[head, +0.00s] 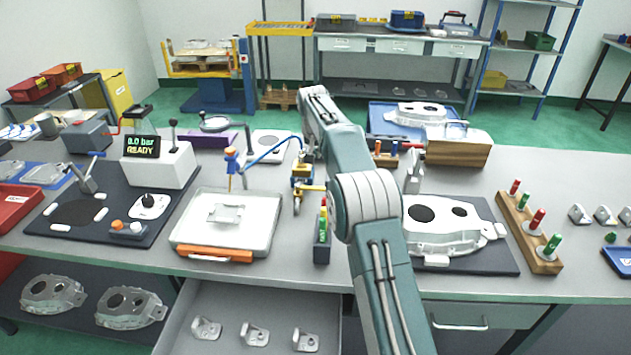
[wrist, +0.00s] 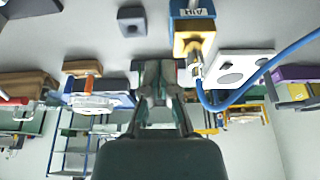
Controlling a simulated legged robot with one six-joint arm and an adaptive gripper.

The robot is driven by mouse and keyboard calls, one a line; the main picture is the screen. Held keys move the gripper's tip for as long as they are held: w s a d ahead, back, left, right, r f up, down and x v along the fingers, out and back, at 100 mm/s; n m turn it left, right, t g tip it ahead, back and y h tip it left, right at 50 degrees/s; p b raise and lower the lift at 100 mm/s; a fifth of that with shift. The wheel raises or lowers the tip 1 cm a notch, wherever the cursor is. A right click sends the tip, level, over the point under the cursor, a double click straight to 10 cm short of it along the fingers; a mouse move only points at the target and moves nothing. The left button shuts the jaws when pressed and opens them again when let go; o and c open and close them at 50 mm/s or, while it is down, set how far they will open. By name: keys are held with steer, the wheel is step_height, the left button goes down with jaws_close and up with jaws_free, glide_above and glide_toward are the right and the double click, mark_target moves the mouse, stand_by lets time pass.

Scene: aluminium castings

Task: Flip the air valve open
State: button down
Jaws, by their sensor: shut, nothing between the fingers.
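The air valve (head: 302,172) is a small brass and blue fitting on the bench, left of my forearm in the head view. In the wrist view, the brass valve body (wrist: 195,42) adjoins a blue block marked AIR (wrist: 192,12), with a blue hose (wrist: 210,103) beside it. The valve's lever position is not clear. My gripper (wrist: 160,72) is shut and empty, left of the valve in the wrist view and apart from it in the picture. In the head view my gripper is not clearly visible.
A display (head: 141,147) reads 0.0 bar READY. A casting (head: 447,222) lies on a dark mat at right. An open drawer (head: 250,320) is below.

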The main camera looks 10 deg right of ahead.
mark_target(310, 188)
steer(key=shift+f, duration=0.1)
steer(key=x, duration=0.9)
steer(key=shift+w+f, duration=0.1)
steer(key=shift+f, duration=0.25)
steer(key=shift+s+a, duration=0.3)
steer(key=shift+s, duration=0.6)
steer(key=shift+s+a, duration=0.25)
steer(key=shift+s, duration=0.7)
